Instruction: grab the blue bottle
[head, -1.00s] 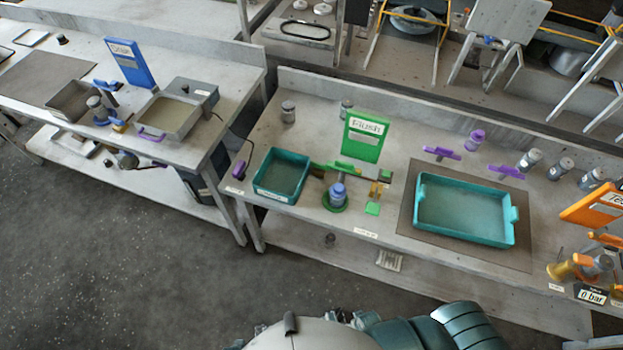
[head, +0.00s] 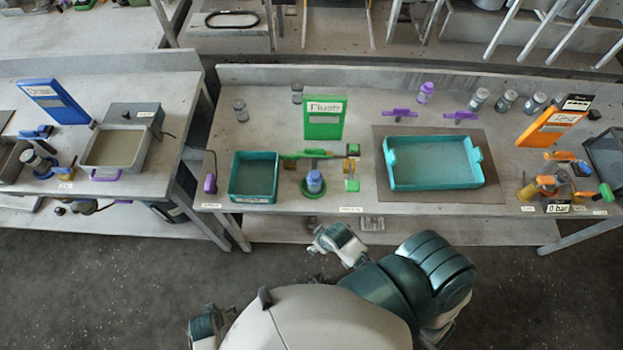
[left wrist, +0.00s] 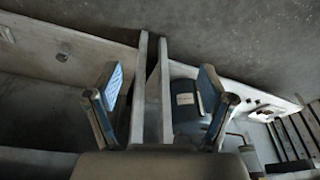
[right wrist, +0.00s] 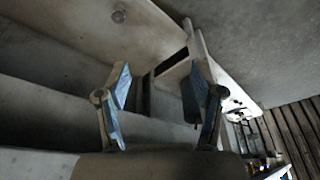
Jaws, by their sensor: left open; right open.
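A blue bottle (head: 314,182) stands upright in a round green base at the front of the middle bench, below the green sign, in the head view. It does not show clearly in either wrist view. My left gripper (left wrist: 160,88) is open and empty in the left wrist view, with bench edges and floor beyond its fingers. My right gripper (right wrist: 157,90) is open and empty in the right wrist view, with bench surfaces beyond. Neither gripper is near the bottle in the wrist views.
A small teal bin (head: 254,177) stands left of the bottle and a large teal tray (head: 433,186) right of it. The green sign (head: 323,118) stands behind. A purple bottle (head: 426,93) and several grey bottles stand at the back. Floor is free before the bench.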

